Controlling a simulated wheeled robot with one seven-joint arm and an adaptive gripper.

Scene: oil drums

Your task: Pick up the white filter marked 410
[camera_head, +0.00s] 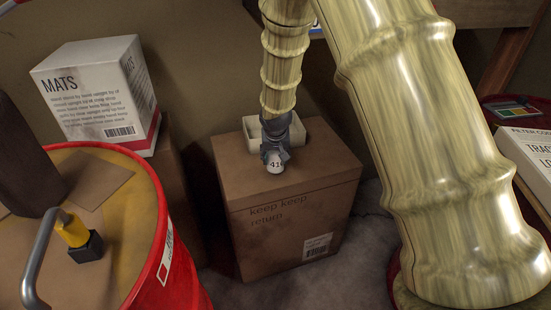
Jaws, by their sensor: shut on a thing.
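The white filter (274,165) shows as a small white piece with dark digits, of which "41" can be read. It is at the lower end of my gripper (274,153), above the top of a brown cardboard box (325,165). My dark grey gripper is shut on the filter from above and hides most of it. I cannot tell whether the filter touches the box top. A cream tray (318,138) sits on the box just behind the gripper, partly hidden by my arm.
A red drum (165,235) with a yellow-and-black fitting (76,236) stands at left. A white MATS box (92,88) is behind it. My large arm link fills the right. A white carton (528,150) lies at far right. The box's front top is clear.

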